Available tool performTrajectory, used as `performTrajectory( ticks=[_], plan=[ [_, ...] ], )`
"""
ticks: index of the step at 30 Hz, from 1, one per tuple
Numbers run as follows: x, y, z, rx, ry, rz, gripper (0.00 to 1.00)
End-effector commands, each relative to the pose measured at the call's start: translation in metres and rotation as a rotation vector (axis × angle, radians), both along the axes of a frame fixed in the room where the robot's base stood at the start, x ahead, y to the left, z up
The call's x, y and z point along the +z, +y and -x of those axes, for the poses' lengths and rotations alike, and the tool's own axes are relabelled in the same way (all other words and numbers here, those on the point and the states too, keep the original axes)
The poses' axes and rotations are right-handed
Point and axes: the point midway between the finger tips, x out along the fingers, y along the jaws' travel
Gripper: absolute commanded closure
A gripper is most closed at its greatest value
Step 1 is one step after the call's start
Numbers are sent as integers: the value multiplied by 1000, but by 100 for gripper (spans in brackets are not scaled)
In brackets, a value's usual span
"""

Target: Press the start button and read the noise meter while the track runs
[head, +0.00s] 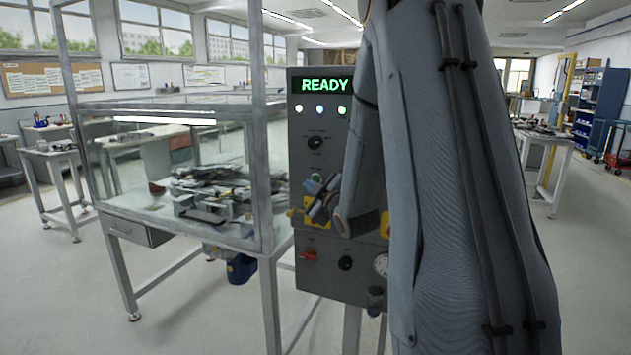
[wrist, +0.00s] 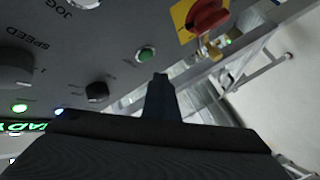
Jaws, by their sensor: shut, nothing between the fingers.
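A grey control panel (head: 303,130) stands in the middle of the head view, with a green "READY" display (head: 325,85). A green button (head: 317,177) shows on it just above my gripper (head: 318,196). In the wrist view the green button (wrist: 146,54) sits just beyond the tip of my shut, empty gripper (wrist: 160,78), slightly to its left. I cannot tell whether the tip touches the panel. No thing can be made out as the noise meter. A round white dial (head: 381,264) at the panel's lower right is partly hidden by my arm; its reading is too small to tell.
A glazed enclosure (head: 265,150) on a metal frame stands left of the panel, with machinery inside. A red rotary switch on a yellow plate (wrist: 205,16) is near the button. Black knobs (wrist: 97,92) and lit lamps (wrist: 20,108) are also close. Floor at left is clear.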

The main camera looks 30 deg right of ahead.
Motion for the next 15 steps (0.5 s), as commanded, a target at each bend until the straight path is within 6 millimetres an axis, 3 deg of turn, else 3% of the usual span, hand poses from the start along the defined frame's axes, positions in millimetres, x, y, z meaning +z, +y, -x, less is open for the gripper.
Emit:
performTrajectory(
  ticks=[6, 15],
  plan=[
    [0, -12, -10, 0, -1, 1, 100],
    [0, -15, -12, 0, 0, 0, 100]
  ],
)
